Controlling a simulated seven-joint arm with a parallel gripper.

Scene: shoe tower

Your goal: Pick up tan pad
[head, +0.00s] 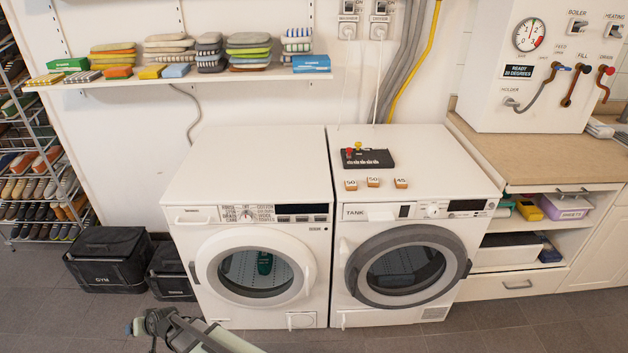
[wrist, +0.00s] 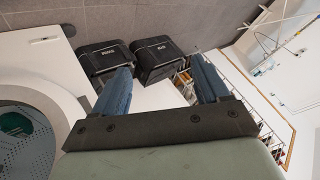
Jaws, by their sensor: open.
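Several stacks of soft pads stand on the wall shelf in the head view. One stack (head: 169,45) has pale tan-grey pads, and another stack (head: 113,54) is orange and yellowish; I cannot tell which single piece is the tan pad. No pad is clearly visible in the wrist view. My gripper (wrist: 162,78) is open, with two blue fingers apart and nothing held between them. In the head view my arm is low at the bottom edge, in front of the left washing machine and far below the shelf.
The white shelf (head: 210,79) also holds a green box (head: 68,65) and a blue box (head: 311,64). Two white machines (head: 245,165) stand below it. Black bags (head: 107,258) and a shoe rack (head: 38,170) are at left. Grey floor is free in front.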

